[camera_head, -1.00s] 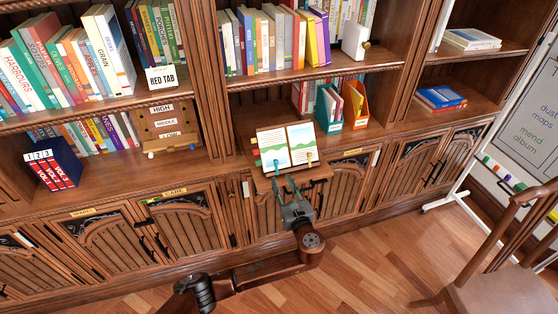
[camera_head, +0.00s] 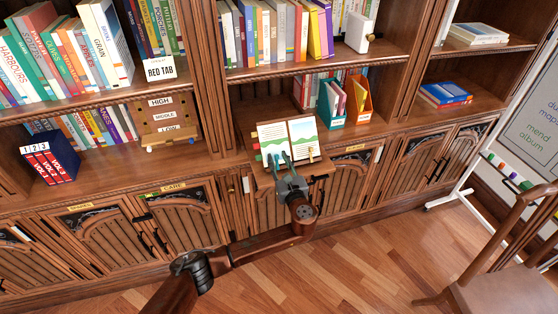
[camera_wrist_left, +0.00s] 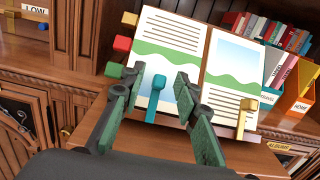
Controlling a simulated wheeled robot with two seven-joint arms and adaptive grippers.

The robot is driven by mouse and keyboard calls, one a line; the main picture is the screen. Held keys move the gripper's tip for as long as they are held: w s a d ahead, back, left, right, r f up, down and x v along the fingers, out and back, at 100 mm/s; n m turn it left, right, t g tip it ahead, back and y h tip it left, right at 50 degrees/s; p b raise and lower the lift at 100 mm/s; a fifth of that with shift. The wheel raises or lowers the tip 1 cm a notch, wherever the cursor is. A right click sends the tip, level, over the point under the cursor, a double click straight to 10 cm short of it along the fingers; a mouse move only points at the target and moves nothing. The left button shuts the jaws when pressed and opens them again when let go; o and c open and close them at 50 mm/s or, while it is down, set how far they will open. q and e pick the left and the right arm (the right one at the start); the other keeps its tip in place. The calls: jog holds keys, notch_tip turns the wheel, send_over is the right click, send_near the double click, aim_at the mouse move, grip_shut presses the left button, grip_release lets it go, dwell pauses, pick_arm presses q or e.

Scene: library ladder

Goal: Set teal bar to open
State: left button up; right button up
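An open book (camera_head: 303,133) with green-and-white pages stands on a wooden ledge (camera_head: 318,171); the book also shows in the left wrist view (camera_wrist_left: 178,30). In that view the teal bar (camera_wrist_left: 155,94), a short upright lever with a knob top, stands before the left page. A yellow bar (camera_wrist_left: 245,120) stands before the right page. My left gripper (camera_head: 279,158) is open in front of the book. In the left wrist view its fingers (camera_wrist_left: 152,82) appear on either side of the teal bar, with gaps showing. Whether the fingertips reach its depth I cannot tell. My right gripper is out of view.
Red and yellow tabs (camera_wrist_left: 122,43) stick out at the book's left edge. Teal (camera_head: 331,106) and orange (camera_head: 357,101) file boxes stand to its right. A wooden panel with High, Middle and Low labels (camera_head: 165,123) stands left. A chair (camera_head: 505,280) is at front right.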

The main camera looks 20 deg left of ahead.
pick_arm(q)
jog(key=shift+c, duration=0.7)
jog(key=c, duration=0.3)
grip_shut()
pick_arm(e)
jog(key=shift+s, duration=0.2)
